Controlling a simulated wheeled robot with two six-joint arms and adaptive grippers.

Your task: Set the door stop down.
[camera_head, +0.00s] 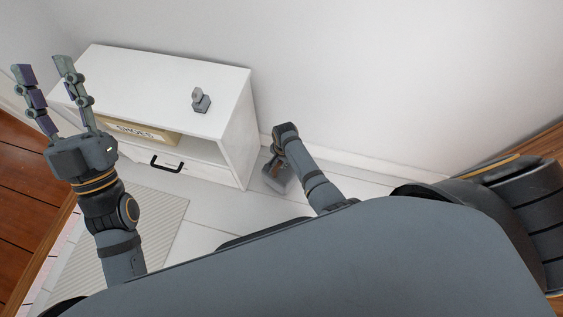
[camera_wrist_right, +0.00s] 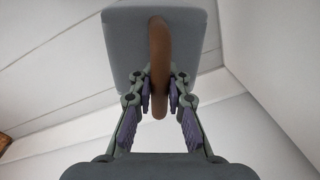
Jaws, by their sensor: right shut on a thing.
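The door stop is a grey block (camera_wrist_right: 190,40) with a brown loop handle (camera_wrist_right: 158,50). My right gripper (camera_wrist_right: 159,92) is shut on the handle, with a finger on each side of it. In the head view the door stop (camera_head: 276,179) is low, just right of the white cabinet, partly hidden by my right wrist. I cannot tell whether it touches the floor. My left gripper (camera_head: 44,72) is open and empty, in front of the cabinet's left part.
The white cabinet (camera_head: 150,80) has a drawer with a black handle (camera_head: 166,163) and an open shelf holding a labelled box (camera_head: 140,132). A small grey object (camera_head: 201,101) stands on top. A striped rug (camera_head: 150,230) lies in front. The wall is close behind.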

